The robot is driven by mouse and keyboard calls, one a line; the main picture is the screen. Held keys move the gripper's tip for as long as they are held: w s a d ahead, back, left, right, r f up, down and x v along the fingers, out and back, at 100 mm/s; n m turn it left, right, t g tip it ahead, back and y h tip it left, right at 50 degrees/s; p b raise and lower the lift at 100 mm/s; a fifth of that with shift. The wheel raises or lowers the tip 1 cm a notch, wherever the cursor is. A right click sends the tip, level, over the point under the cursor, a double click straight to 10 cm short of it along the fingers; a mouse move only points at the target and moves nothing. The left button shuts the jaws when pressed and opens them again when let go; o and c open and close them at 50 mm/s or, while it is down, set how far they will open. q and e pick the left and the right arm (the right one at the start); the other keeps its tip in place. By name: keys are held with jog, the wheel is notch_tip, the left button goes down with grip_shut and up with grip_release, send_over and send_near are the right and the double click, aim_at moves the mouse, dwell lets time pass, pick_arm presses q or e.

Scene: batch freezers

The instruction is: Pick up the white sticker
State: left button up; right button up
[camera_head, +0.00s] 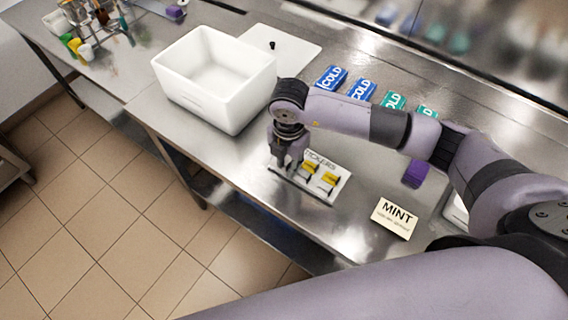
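A white sticker board (339,189) marked "STICKERS" lies on the steel counter, with two yellow stickers (320,172) and dark bars on it. My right gripper (286,164) points down over the left end of the board and hides that part. Its fingers are dark and small, and I cannot tell whether they are apart or hold anything. I cannot make out a separate white sticker; it may be behind the gripper. My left gripper is not in view.
A white open bin (196,101) stands left of the gripper, with a white lid (300,50) behind it. Blue and teal COLD packs (331,78) lie at the back. A MINT card (394,218) and a purple block (415,174) are to the right. The counter's front edge is close.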

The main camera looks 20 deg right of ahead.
grip_shut()
jog(key=shift+r, duration=0.1)
notch_tip(320, 180, up, 19)
jog(key=b, duration=0.3)
notch_tip(320, 180, up, 7)
jog(key=p, duration=0.5)
send_over(288, 165)
dwell(1.4)
dwell(0.4)
